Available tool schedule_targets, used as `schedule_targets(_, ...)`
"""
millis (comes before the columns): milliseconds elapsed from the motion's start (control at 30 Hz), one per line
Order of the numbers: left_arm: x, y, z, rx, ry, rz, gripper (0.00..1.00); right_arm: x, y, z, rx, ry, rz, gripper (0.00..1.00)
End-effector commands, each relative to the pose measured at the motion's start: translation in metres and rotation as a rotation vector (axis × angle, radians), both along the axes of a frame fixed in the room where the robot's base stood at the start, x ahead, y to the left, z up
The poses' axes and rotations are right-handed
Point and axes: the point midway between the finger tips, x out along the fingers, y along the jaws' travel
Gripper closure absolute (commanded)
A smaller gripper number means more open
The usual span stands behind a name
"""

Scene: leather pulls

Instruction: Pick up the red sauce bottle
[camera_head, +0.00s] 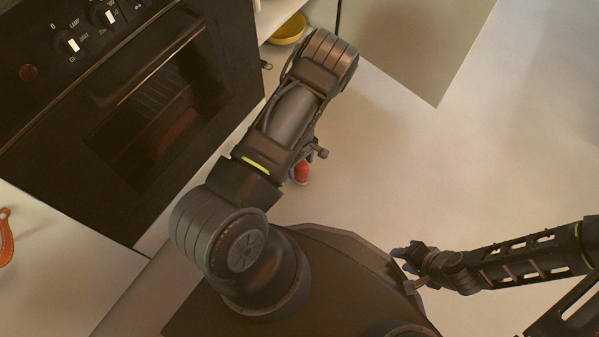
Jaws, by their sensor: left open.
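The red sauce bottle (302,173) seems to be the small red shape just below my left forearm, beside the lower front of the oven. Only a small part of it shows; the arm hides the rest. My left gripper (308,158) is mostly hidden under its own arm, close beside the red shape. It is open; whether it touches the red shape is not visible. My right gripper (406,268) is at the lower right, near the edge of my base and away from the red shape. Its jaw gap is too small to read.
A black oven (140,110) with knobs fills the upper left. A yellow bowl (288,28) sits in an open space beyond it, near an open cabinet door (415,40). An orange leather pull (5,238) shows at the left edge. The pale floor (480,170) to the right is clear.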

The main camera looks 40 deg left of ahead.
Motion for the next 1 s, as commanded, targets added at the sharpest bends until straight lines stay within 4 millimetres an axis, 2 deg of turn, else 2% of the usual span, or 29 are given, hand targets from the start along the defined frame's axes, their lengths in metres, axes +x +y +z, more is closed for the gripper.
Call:
schedule_targets(33,0.0,0.0,-0.014,0.0,0.002,-0.001,0.33,0.001,0.0,-0.011,0.0,-0.002,-0.001,0.64)
schedule_targets(100,0.0,-0.001,-0.026,0.0,0.001,-0.002,0.33,0.002,0.0,-0.019,-0.001,-0.005,-0.003,0.64)
schedule_targets(267,0.0,0.0,-0.039,0.0,0.001,-0.001,0.33,0.004,0.0,-0.024,0.0,-0.008,-0.005,0.64)
schedule_targets(867,0.0,0.0,-0.039,0.0,0.0,0.0,0.33,0.004,0.0,-0.022,0.0,-0.007,-0.005,0.64)
schedule_targets(1000,0.0,0.0,-0.039,0.0,0.0,0.0,0.42,0.004,0.0,-0.022,0.0,-0.007,-0.005,0.64)
